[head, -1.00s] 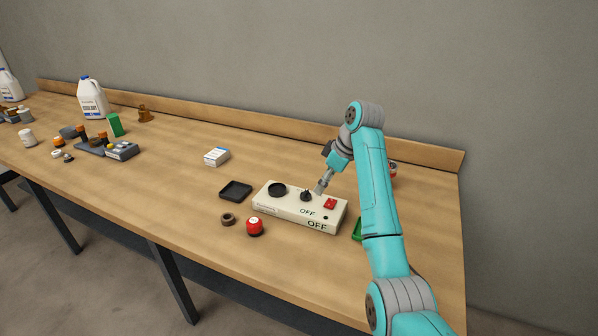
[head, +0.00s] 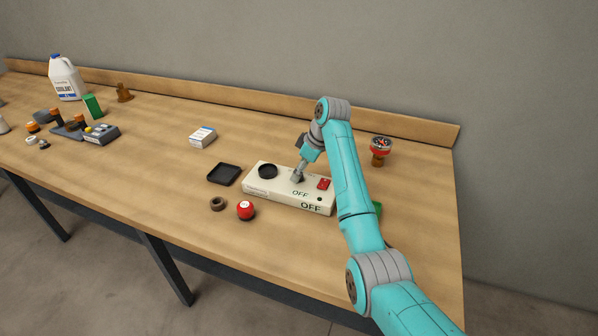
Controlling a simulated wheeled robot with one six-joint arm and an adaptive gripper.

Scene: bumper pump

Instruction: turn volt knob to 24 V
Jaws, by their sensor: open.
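A cream control box (head: 262,189) stands on the bench. It carries a round black dish or socket (head: 268,171), a red switch (head: 323,184) and "OFF" lettering on its top and front. The volt knob between the dish and the switch is mostly covered by my gripper (head: 297,178). My gripper is open and points down over the knob's place, tilted. I cannot tell whether its fingers touch the knob or stand around it. The knob's pointer and any volt marks are not readable.
A red round object (head: 245,210) and a brown ring (head: 217,204) lie before the box. A black tray (head: 223,174) is at its left. A white carton (head: 202,137) stands behind, a red-topped item (head: 381,149) at right. My arm hides part of a green item (head: 377,208).

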